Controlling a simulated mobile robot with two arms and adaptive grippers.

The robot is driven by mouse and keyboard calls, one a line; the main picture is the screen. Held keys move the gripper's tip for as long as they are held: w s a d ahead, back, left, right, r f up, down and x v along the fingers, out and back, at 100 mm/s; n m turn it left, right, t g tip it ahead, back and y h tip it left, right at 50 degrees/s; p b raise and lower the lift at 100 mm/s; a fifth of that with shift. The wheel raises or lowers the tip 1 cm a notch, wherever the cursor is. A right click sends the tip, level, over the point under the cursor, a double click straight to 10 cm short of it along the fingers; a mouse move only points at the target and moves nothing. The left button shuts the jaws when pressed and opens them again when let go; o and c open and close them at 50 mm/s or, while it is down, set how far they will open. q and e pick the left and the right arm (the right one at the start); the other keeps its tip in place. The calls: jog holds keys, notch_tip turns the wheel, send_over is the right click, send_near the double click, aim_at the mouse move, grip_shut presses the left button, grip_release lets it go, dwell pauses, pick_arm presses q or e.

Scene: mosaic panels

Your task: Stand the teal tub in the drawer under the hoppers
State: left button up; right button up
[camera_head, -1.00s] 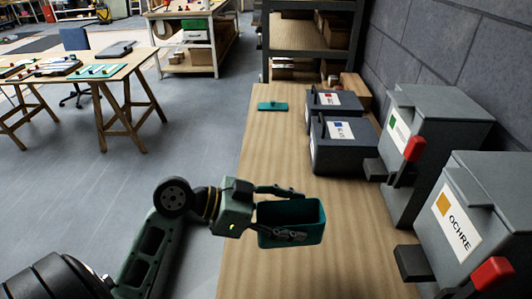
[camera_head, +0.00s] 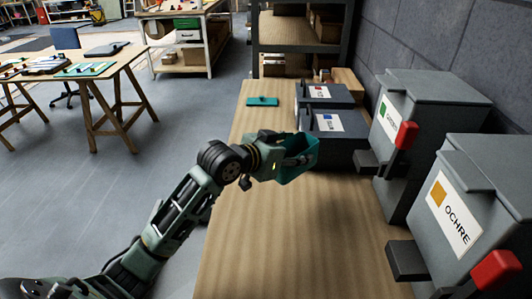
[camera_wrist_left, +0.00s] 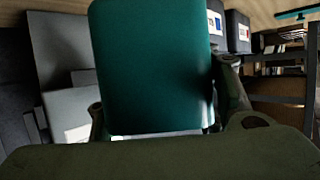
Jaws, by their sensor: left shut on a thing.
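The teal tub (camera_head: 300,171) is held by my left gripper (camera_head: 296,158) above the wooden bench, tilted, beside the dark blue-labelled box. In the left wrist view the tub (camera_wrist_left: 153,65) fills the middle, between the two fingers (camera_wrist_left: 165,112). Two grey hoppers stand along the right wall. The nearer hopper (camera_head: 473,205) has an ochre label, and the farther hopper (camera_head: 425,105) has a green one. Dark blocks stick out low at their fronts, one (camera_head: 367,162) by the farther hopper and one (camera_head: 405,260) by the nearer. I cannot make out an open drawer. My right gripper is out of view.
Dark boxes with blue (camera_head: 335,150) and red (camera_head: 322,96) labels sit behind the tub. A flat teal piece (camera_head: 263,101) lies at the bench's far left. Red handles (camera_head: 406,135) project from the hoppers. The near bench top (camera_head: 290,240) is clear.

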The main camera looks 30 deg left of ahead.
pick_arm(q)
jog(key=shift+w+a, duration=0.3)
jog(key=shift+a, duration=0.1)
jog(key=w+a+f, duration=0.1)
jog(key=a+f, duration=0.2)
jog(key=w+a+f+p, duration=0.1)
jog(key=a+f, duration=0.2)
jog(key=w+a+f, duration=0.2)
jog(key=a+f, duration=0.2)
jog(key=shift+w, duration=0.1)
jog(key=shift+f, duration=0.35)
jog(key=shift+f, duration=0.15)
jog(key=o, duration=1.4)
